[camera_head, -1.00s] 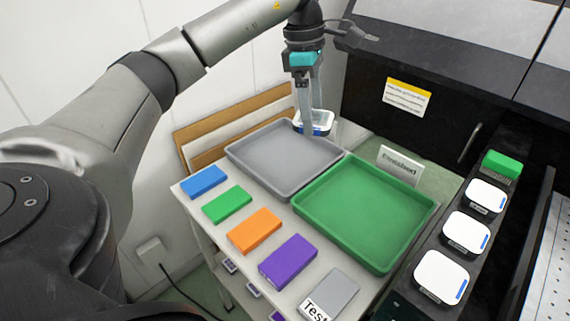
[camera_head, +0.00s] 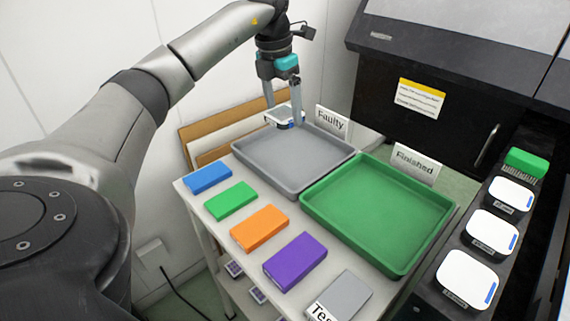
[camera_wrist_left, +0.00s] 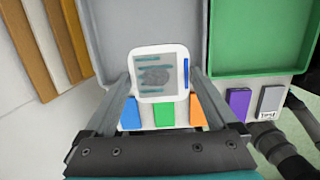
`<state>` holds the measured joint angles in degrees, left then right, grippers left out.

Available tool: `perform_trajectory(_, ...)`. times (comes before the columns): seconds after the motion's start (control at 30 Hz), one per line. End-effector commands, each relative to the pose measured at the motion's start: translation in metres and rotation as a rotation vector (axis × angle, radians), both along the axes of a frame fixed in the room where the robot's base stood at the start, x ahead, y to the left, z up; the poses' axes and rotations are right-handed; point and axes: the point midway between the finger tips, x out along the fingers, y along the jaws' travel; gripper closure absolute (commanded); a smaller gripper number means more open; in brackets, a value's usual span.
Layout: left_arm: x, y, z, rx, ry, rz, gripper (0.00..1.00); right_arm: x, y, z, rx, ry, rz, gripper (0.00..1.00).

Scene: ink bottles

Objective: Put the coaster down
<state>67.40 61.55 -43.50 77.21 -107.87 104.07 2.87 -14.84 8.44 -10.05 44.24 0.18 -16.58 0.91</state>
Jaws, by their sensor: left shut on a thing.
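My left gripper (camera_head: 284,113) is shut on a white coaster (camera_head: 284,120), one finger on each side. In the left wrist view the coaster (camera_wrist_left: 158,58) shows a grey smudged print with teal lines and a blue stripe on its right edge. In the head view the coaster appears over the back edge of the grey tray (camera_head: 262,187), which stands by the "Faulty" sign (camera_head: 332,122). It looks raised above the tray; the exact height is hard to tell. The grey tray is empty. My right gripper is out of view.
An empty green tray (camera_head: 318,213) by a "Finished" sign (camera_head: 414,165) adjoins the grey one. Blue (camera_head: 208,178), green (camera_head: 230,201), orange (camera_head: 259,228), purple (camera_head: 295,261) and grey blocks line the table front. White coasters (camera_head: 467,278) sit on a dark rack at right.

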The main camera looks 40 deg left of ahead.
Motion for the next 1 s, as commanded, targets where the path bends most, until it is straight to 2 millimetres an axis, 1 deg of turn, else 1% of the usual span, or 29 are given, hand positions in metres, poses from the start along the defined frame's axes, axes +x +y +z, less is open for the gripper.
perform_trajectory(0.03, -0.001, 0.0, -0.01, 0.0, 0.002, 0.0, 0.74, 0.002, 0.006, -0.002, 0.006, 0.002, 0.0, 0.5)
perform_trajectory(0.27, 0.0, 0.0, -0.044, -0.001, 0.001, -0.002, 0.74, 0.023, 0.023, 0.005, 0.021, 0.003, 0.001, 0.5)
perform_trajectory(0.6, -0.001, 0.0, -0.095, -0.001, 0.002, -0.002, 0.74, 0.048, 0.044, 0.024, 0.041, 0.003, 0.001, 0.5)
perform_trajectory(0.73, 0.0, 0.0, -0.107, -0.001, 0.001, -0.002, 0.74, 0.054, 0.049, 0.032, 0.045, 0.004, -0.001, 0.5)
perform_trajectory(0.93, 0.0, 0.0, -0.115, -0.001, 0.0, -0.002, 0.74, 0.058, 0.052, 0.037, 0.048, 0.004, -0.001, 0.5)
perform_trajectory(1.0, 0.0, -0.001, -0.121, 0.0, 0.001, -0.003, 0.74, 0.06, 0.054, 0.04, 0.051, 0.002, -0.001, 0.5)
